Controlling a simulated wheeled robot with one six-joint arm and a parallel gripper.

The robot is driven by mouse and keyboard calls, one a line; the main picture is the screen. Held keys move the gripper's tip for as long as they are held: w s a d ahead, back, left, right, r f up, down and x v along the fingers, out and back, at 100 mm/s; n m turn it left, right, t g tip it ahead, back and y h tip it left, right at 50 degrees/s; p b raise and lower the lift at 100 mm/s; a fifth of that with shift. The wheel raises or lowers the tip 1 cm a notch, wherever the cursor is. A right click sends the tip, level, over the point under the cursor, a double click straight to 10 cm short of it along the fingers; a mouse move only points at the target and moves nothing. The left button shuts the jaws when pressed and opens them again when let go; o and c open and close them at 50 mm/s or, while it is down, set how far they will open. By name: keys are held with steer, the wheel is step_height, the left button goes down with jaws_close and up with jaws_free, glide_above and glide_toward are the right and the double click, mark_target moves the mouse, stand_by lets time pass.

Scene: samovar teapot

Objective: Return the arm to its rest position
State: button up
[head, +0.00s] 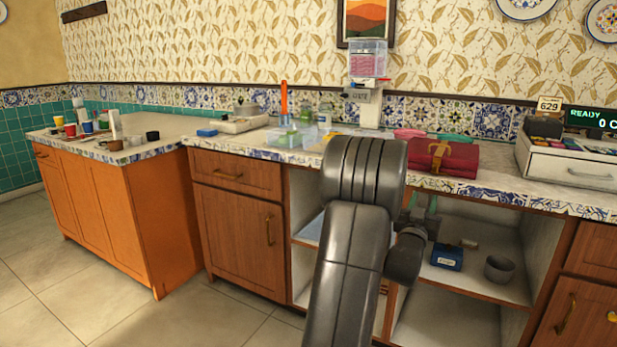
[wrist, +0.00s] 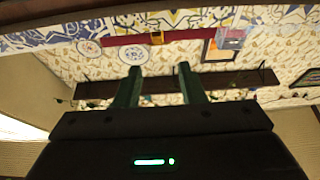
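My arm rises through the middle of the head view, in front of the counter (head: 225,135). My gripper (head: 428,203) is partly hidden behind my wrist, in front of the open shelves under the counter. In the wrist view my gripper (wrist: 160,72) shows two green fingers standing apart with nothing between them. The wrist view looks up past a tiled counter edge to the patterned wall. No samovar or teapot can be made out in either view.
The shelf holds a blue box (head: 447,257) and a grey cup (head: 499,268). A red case (head: 470,160) and a white drawer unit (head: 570,162) stand on the counter. Several cups stand on the left counter (head: 150,150). The floor (head: 60,290) at left is clear.

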mark_target(436, 171)
steer(key=b+x, duration=0.1)
steer(key=x, duration=1)
steer(key=shift+w+d+r, duration=0.15)
steer(key=shift+w+d, duration=0.05)
steer(key=shift+d+r, duration=0.1)
steer(key=shift+d, duration=0.1)
steer(key=shift+s+d, duration=0.2)
steer(key=shift+d, duration=0.1)
